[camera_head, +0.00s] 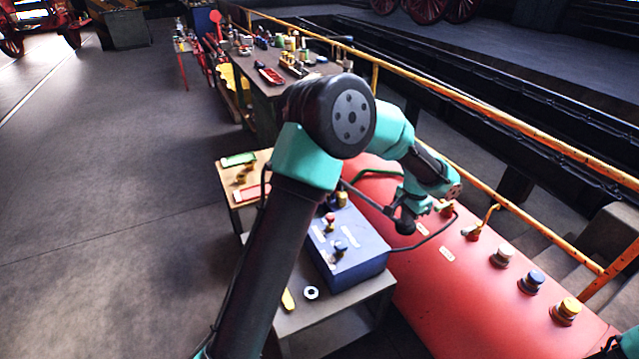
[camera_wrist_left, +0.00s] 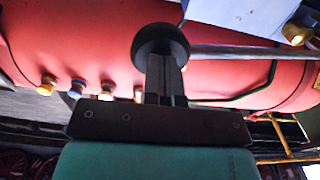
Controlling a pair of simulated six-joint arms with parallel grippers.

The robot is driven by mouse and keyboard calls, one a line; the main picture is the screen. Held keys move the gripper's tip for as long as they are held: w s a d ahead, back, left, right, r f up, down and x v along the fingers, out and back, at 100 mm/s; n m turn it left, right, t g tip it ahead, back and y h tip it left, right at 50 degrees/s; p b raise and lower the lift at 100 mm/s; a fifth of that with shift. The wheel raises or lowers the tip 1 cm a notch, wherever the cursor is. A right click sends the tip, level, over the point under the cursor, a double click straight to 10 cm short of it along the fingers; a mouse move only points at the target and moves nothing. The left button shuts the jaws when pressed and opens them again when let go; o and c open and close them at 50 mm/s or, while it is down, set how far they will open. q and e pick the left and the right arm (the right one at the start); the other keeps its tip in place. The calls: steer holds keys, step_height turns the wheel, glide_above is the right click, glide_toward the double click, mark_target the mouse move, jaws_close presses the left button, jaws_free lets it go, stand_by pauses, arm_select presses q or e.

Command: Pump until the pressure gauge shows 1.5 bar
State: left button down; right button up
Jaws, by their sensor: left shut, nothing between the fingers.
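A blue pump box (camera_head: 345,250) with brass fittings and small valve knobs stands on a low table, partly behind my left arm. A grey lever rod (camera_head: 375,205) runs from the box toward the red boiler and ends in a black ball knob (camera_head: 405,227). My left gripper (camera_head: 410,212) is at the knob. In the left wrist view the fingers (camera_wrist_left: 166,80) are shut with nothing between them, and the black knob (camera_wrist_left: 160,42) is right at their tips. I cannot tell whether they touch. No readable pressure gauge shows. My right gripper is not in view.
The red boiler (camera_head: 450,285) with several coloured caps lies to the right, close under the gripper. A yellow railing (camera_head: 540,150) runs behind it. A white ring (camera_head: 311,293) lies on the low table (camera_head: 345,310). A cluttered workbench (camera_head: 265,85) stands farther back; the left floor is clear.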

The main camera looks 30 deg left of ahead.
arm_select(q)
steer(key=shift+f, duration=0.1)
steer(key=shift+f, duration=7.35)
step_height(320, 180, up, 17)
steer(key=shift+f, duration=0.1)
steer(key=shift+f, duration=0.95)
steer(key=shift+f, duration=0.2)
steer(key=shift+r, duration=1.2)
steer(key=shift+r, duration=2.5)
